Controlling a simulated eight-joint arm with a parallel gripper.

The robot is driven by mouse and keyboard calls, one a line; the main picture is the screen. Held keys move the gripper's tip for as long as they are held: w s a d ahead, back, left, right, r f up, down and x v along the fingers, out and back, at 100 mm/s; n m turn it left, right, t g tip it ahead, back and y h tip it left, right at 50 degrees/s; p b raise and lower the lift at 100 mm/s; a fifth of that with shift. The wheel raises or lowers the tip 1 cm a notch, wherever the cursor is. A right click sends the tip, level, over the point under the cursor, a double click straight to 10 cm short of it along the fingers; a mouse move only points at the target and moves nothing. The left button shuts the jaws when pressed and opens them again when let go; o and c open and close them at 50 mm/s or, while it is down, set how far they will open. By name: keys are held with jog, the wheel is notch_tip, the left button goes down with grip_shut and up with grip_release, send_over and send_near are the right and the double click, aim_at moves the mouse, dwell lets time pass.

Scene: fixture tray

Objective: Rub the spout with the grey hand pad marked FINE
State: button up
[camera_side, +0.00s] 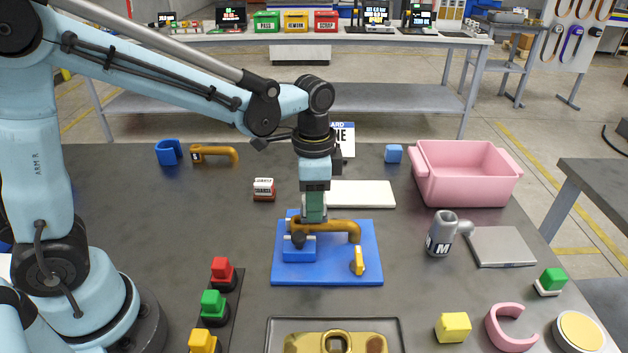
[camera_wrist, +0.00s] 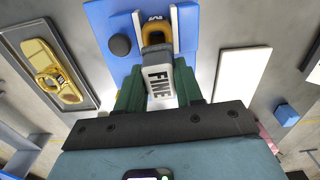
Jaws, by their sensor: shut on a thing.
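My gripper (camera_side: 314,215) points down over the blue fixture (camera_side: 355,270) with its green fingers shut on the grey hand pad (camera_wrist: 158,88). The pad's face reads FINE in the wrist view; in the side view it is hidden by the fingers and spout. The brass spout (camera_side: 335,227) lies in the fixture, its bent end to the right. It also shows in the wrist view (camera_wrist: 156,33), right at the pad's far end. The pad is at or very near the spout; I cannot tell if they touch.
Another brass spout (camera_side: 215,152) lies at the back left. A red-and-white block (camera_side: 264,189) and a white plate (camera_side: 362,194) lie behind the fixture. A pink bin (camera_side: 465,178) and grey cup (camera_side: 440,235) stand right. A gold part in a tray (camera_side: 335,322) lies in front.

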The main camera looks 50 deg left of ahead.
jog(key=shift+w+d+f, duration=0.6)
jog(key=shift+w+d, duration=0.1)
jog(key=shift+c, duration=0.3)
jog(key=shift+w+d, duration=1.65)
jog(key=shift+s+a, duration=1.95)
jog(key=shift+s+a+r, duration=0.2)
jog(key=shift+s+a, duration=0.3)
jog(key=shift+w+d+r, duration=0.1)
jog(key=shift+r, duration=3.75)
